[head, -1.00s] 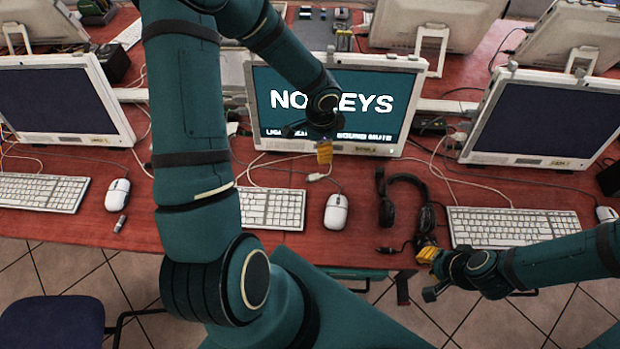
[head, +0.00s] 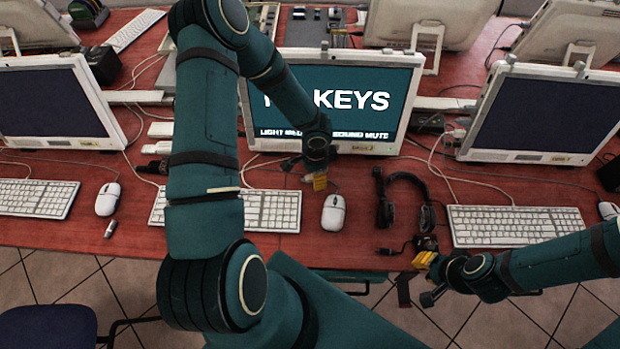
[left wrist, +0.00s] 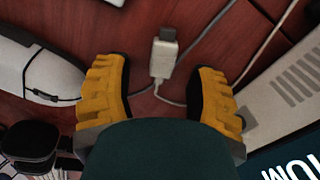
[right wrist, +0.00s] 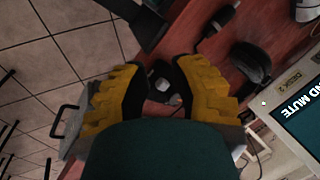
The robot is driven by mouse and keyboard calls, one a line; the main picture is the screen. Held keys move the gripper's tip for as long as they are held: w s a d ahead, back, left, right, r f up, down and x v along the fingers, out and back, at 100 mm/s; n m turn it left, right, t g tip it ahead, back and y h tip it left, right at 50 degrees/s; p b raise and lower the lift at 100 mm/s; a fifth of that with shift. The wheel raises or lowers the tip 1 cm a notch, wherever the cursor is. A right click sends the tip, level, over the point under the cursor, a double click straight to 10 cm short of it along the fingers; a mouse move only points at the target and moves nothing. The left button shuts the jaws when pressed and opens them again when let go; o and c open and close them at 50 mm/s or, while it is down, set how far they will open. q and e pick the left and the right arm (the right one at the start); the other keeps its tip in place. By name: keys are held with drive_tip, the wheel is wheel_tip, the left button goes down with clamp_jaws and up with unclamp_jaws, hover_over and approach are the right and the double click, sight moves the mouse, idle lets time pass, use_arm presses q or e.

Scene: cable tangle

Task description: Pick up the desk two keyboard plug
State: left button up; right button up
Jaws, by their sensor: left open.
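The pale keyboard plug (left wrist: 163,58) with its metal end lies on the red desk in the left wrist view, with a thin cable from it. My left gripper (left wrist: 158,92) is open, its yellow fingers on either side of the plug's line and not closed on it. In the head view my left gripper (head: 320,182) is low over the desk before the desk two monitor (head: 350,75), beside the mouse; the plug is mostly hidden there. The desk two keyboard (head: 272,210) lies partly behind my left arm. My right gripper (head: 425,260) is open at the desk's front edge, near a black connector.
A white mouse (head: 333,212) is just below my left gripper. A black headset (head: 405,195) lies to its right. Loose cables cross the desk. Another monitor (head: 535,110) and keyboard (head: 515,226) stand at the right.

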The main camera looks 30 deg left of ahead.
use_arm(q)
drive_tip(key=shift+f, duration=0.3)
clamp_jaws()
drive_tip(key=shift+r, duration=0.1)
wheel_tip(320, 180, up, 10)
drive_tip(key=shift+f+p, duration=0.2)
drive_tip(key=shift+p, duration=0.8)
drive_tip(key=shift+r, duration=0.15)
